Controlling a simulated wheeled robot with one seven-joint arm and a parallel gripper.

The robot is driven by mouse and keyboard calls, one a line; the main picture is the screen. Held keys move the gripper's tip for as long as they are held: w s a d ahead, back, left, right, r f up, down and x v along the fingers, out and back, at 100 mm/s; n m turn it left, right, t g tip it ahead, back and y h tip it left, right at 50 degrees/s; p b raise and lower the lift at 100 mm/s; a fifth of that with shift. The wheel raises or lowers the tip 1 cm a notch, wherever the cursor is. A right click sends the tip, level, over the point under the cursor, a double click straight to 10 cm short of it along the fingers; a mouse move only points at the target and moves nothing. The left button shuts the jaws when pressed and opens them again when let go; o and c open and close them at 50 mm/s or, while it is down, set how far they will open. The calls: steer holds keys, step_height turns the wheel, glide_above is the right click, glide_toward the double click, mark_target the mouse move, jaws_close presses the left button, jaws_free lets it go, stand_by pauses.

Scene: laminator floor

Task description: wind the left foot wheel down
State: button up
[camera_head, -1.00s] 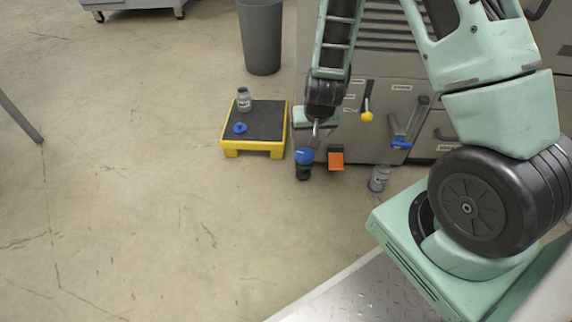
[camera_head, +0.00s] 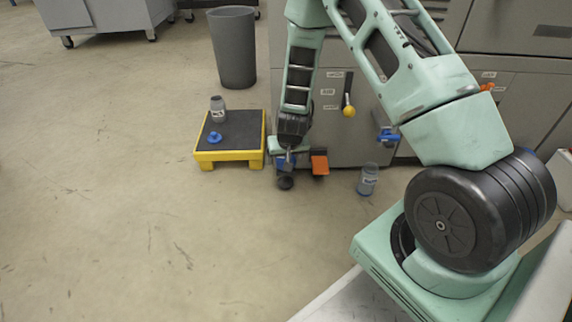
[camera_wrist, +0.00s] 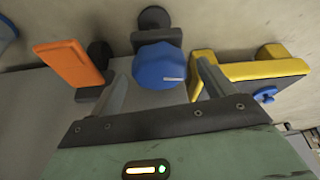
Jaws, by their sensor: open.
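The left foot wheel is a blue knob (camera_wrist: 159,66) with a white line on its face, above a black foot (camera_wrist: 154,18) at the machine's lower corner. In the head view the blue wheel (camera_head: 285,166) is largely hidden behind my gripper (camera_head: 289,160), with the black foot below it on the floor. In the wrist view my gripper (camera_wrist: 160,84) is open. Its two fingers are on either side of the blue wheel, with a gap visible on both sides. I cannot tell whether either finger touches it.
An orange pedal (camera_head: 320,165) is close beside the wheel. A yellow platform (camera_head: 229,157) with a black top holds a grey jar (camera_head: 218,108) and a blue cap (camera_head: 214,137). A clear jar (camera_head: 368,179) stands on the floor right of the pedal. A bin (camera_head: 233,50) stands behind. The front floor is clear.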

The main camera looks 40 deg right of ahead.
steer(key=shift+w+d+f, duration=0.1)
steer(key=shift+f, duration=0.25)
steer(key=shift+c, duration=0.2)
steer(key=c, duration=0.9)
